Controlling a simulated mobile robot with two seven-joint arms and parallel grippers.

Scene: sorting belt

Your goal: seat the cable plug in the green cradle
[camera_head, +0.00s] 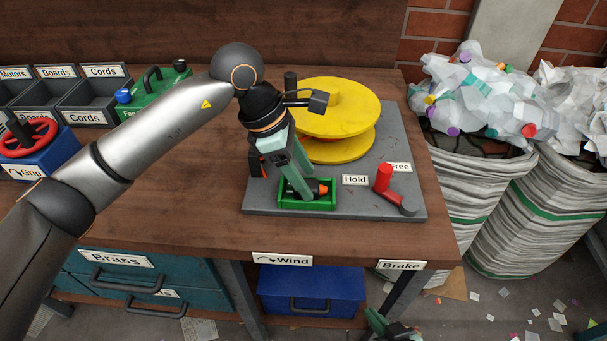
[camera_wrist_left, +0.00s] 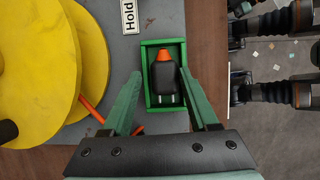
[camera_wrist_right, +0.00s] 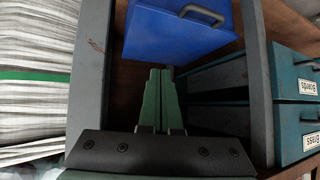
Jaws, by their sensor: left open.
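The black cable plug with an orange end (camera_head: 318,190) lies in the green cradle (camera_head: 307,207) on the grey board. In the left wrist view the plug (camera_wrist_left: 164,82) lies lengthwise between the walls of the cradle (camera_wrist_left: 148,103), its orange end toward the far end wall. My left gripper (camera_head: 296,190) is open above the cradle. Its fingers (camera_wrist_left: 164,100) stand apart on either side of the plug, and I see no grip on it. My right gripper (camera_wrist_right: 160,98) is shut and empty, low in front of the table; part of it shows at the head view's bottom edge.
A yellow reel (camera_head: 340,105) stands behind the cradle, with an orange cord (camera_wrist_left: 92,108) near it. A red brake lever (camera_head: 384,178) stands right of the cradle. A blue drawer (camera_wrist_right: 175,35) and table leg (camera_wrist_right: 92,80) are near my right gripper. Bags of bottles stand right.

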